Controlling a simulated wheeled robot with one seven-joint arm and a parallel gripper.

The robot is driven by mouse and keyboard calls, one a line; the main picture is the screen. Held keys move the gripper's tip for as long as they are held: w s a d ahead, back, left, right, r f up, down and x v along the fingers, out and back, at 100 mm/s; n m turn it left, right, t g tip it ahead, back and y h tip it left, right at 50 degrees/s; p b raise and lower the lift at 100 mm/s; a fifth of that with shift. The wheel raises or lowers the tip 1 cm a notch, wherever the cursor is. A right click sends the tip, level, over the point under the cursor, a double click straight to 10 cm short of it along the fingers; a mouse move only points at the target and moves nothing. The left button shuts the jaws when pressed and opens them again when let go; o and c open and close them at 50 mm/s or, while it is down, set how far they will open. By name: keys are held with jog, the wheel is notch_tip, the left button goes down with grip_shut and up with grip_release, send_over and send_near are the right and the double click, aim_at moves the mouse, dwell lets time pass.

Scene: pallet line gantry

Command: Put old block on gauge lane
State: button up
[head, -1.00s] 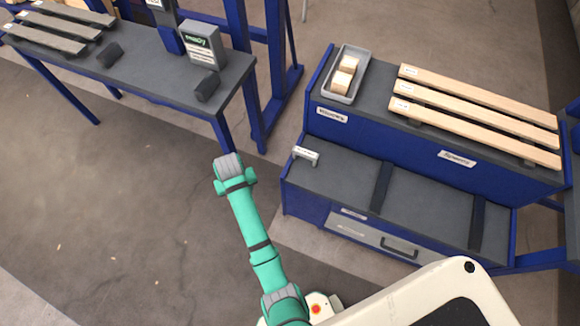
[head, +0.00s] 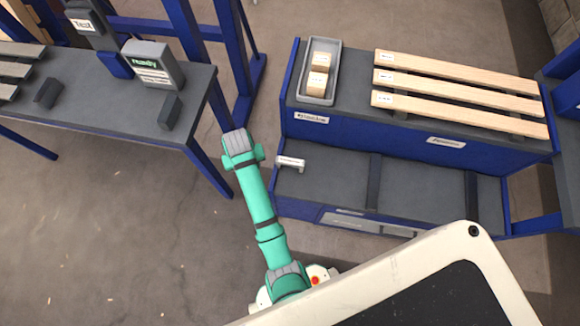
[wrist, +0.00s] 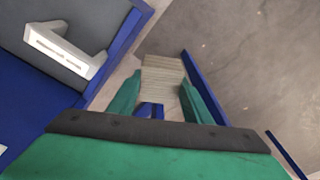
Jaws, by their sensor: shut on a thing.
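A worn, grey-brown wooden block (wrist: 162,78) is between the fingers of my gripper (wrist: 157,100) in the wrist view. My gripper is shut on it, above the floor gap beside a blue-edged bench. In the head view my green wrist hides the gripper and block. No readable label names the gauge lane. A white labelled bracket (head: 290,162) stands on the bench's grey lower shelf (head: 330,170), just right of my wrist; it also shows at upper left in the wrist view (wrist: 62,48).
At left, a dark table (head: 90,115) carries a display box reading "ready" (head: 152,65) and dark stops. Blue posts stand between them.

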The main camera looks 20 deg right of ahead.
jog(key=s+d+r+m, duration=0.35)
jog(key=s+d, duration=0.25)
jog(key=s, duration=0.5)
jog(key=s+d+r+m, duration=0.35)
jog(key=s+d, duration=0.25)
jog(key=s, duration=0.5)
jog(key=shift+n+h, duration=0.4)
jog(key=w+f, duration=0.2)
jog(key=w, duration=0.2)
jog(key=w+f, duration=0.3)
jog(key=w, duration=0.1)
jog(key=w+f, duration=0.2)
jog(key=w, duration=0.2)
jog(key=shift+a+f, duration=0.35)
jog(key=shift+a, duration=0.05)
jog(key=shift+w+f, duration=0.55)
jog(key=shift+f, duration=0.05)
jog(key=shift+w+f, duration=0.1)
jog(key=shift+f, duration=1.5)
jog(key=o, duration=1.1)
jog(key=shift+f, duration=0.1)
jog(key=shift+c, duration=0.2)
